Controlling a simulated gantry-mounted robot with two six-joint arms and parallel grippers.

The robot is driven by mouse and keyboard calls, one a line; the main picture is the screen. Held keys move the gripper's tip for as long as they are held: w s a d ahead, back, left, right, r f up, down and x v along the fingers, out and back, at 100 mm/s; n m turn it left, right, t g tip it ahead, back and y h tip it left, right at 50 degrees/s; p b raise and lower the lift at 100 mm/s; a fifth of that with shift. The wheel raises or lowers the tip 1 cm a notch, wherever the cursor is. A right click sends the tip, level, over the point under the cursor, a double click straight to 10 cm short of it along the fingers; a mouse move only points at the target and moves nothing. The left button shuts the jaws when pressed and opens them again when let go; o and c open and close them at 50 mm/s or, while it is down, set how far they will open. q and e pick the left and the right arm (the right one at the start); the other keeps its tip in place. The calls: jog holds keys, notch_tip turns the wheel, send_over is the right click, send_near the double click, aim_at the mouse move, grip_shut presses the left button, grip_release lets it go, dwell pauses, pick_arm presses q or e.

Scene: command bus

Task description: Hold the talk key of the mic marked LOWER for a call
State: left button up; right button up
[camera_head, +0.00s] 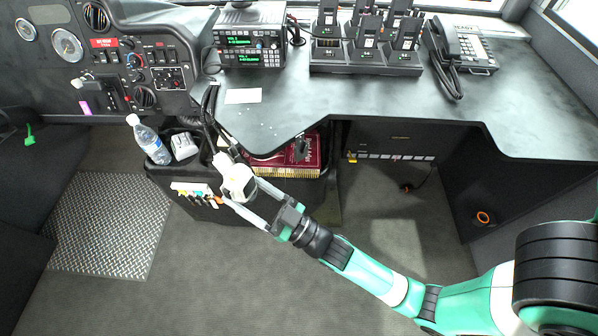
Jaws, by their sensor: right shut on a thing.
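My right gripper (240,192) reaches in from the lower right, over the dark bin below the front edge of the desk. Its two fingers are shut on a small white thing (236,176), which looks like a hand mic. Dark cords (211,108) run from the desk edge down toward it. No label on it can be read, and the fingers partly hide it, so I cannot tell whether its key is pressed. Another small dark piece, perhaps a mic (301,148), hangs at the desk edge to the right. My left gripper is not in view.
Two stacked radios (250,48) with green displays stand on the desk (300,100). A charger with several handhelds (366,58) and a desk phone (461,48) are to the right. A water bottle (150,143) and a red box (290,158) are near the gripper. The floor is clear.

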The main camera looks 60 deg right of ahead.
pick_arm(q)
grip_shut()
pick_arm(e)
jog(key=a+r+n+g+y, duration=0.1)
jog(key=a+r+n+y, duration=0.1)
jog(key=a, duration=0.7)
jog(key=a+r+n+g+y, duration=0.1)
jog(key=a+r+y, duration=0.3)
jog(key=a, duration=0.5)
jog(key=shift+w+r+n+y, duration=0.3)
jog(key=shift+n+y, duration=0.1)
jog(key=shift+y, duration=0.6)
